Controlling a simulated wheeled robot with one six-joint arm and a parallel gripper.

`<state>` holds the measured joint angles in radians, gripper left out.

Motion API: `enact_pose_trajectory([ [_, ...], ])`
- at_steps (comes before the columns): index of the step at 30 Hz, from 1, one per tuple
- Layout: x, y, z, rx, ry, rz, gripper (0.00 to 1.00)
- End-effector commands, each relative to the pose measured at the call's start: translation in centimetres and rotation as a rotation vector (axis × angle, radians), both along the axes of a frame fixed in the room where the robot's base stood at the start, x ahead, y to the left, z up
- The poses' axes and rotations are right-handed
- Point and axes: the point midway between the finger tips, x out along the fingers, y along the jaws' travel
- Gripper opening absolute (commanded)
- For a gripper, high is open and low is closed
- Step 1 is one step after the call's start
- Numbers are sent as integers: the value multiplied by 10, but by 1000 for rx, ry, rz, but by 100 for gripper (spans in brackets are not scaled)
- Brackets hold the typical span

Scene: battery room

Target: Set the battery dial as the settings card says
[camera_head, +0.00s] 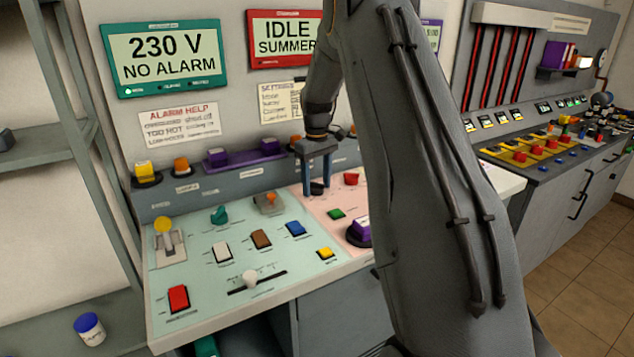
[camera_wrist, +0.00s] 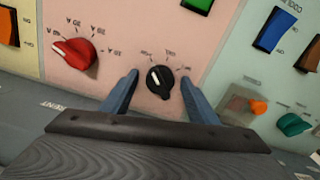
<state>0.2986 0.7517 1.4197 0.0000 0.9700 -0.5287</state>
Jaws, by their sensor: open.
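A black dial (camera_wrist: 160,80) with a white mark sits on the pink panel, with small labels on its upper side that I cannot read surely. Its mark points up and slightly left in the wrist view. My gripper (camera_head: 317,186) is open, pointing down at the panel, with one blue-grey finger on each side of the black dial. I cannot tell whether the fingers touch it. The settings card (camera_head: 279,103) hangs on the wall behind, partly hidden by my arm; its lines are too blurred to read surely.
A red dial (camera_wrist: 75,52) is beside the black one, its mark pointing left. A green switch (camera_wrist: 198,4) is close by. The teal panel (camera_head: 205,285) carries switches, a lever and a slider. Two wall screens read "230 V NO ALARM" (camera_head: 163,55) and "IDLE SUMMER" (camera_head: 283,37).

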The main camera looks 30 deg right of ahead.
Motion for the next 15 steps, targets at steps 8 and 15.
enact_pose_trajectory([
  [8,0,0,0,0,0,0,42],
  [15,0,0,0,0,0,0,13],
])
